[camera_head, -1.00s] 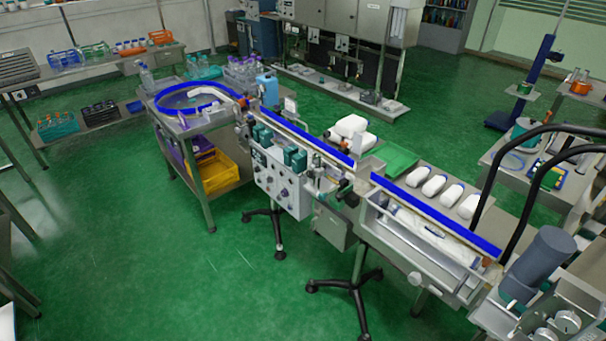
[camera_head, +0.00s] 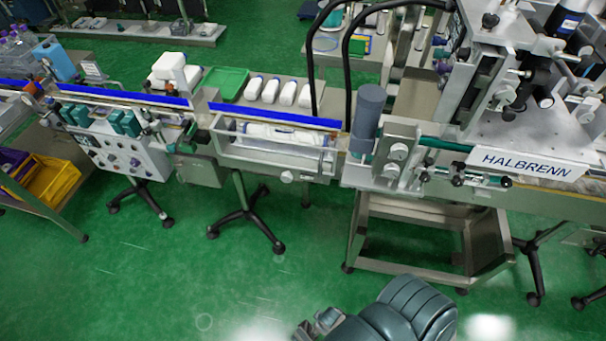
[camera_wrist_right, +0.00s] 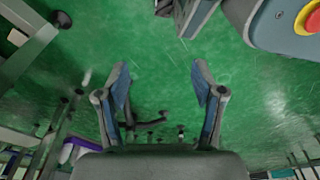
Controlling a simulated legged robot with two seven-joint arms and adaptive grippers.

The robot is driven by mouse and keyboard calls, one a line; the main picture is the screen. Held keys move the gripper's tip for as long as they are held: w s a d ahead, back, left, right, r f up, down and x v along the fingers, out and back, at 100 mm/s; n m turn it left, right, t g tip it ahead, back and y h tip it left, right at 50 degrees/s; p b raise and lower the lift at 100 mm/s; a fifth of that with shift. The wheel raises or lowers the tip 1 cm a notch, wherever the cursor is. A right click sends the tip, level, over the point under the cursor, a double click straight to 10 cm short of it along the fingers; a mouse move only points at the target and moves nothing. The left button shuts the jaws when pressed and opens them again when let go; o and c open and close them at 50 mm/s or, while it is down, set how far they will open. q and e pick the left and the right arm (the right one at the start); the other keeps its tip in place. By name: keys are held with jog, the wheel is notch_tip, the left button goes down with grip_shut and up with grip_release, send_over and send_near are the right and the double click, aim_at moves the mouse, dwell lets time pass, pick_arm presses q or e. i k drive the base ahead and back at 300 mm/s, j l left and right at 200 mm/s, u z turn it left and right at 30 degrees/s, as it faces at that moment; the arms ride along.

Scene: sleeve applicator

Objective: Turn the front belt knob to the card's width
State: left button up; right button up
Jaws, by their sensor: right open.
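I cannot tell which knob is the front belt knob. In the head view, a pale round knob (camera_head: 287,177) sits on the front of the conveyor trough, and two round metal knobs (camera_head: 396,152) sit on a plate right of a grey cylinder. A small white card-like sign (camera_head: 92,70) stands behind the conveyor at the left; its writing is too small to read. In the right wrist view my right gripper (camera_wrist_right: 161,64) is open and empty above the green floor, apart from any knob. My left gripper is not in view.
The labelled HALBRENN machine (camera_head: 530,163) fills the right side. The conveyor has a blue rail (camera_head: 275,115) and a control box (camera_head: 125,150). Wheeled stand legs (camera_head: 245,215) reach onto the floor. A red and yellow button (camera_wrist_right: 310,18) shows in the right wrist view.

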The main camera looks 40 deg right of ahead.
aim_at(391, 169)
jog(key=z, duration=2.15)
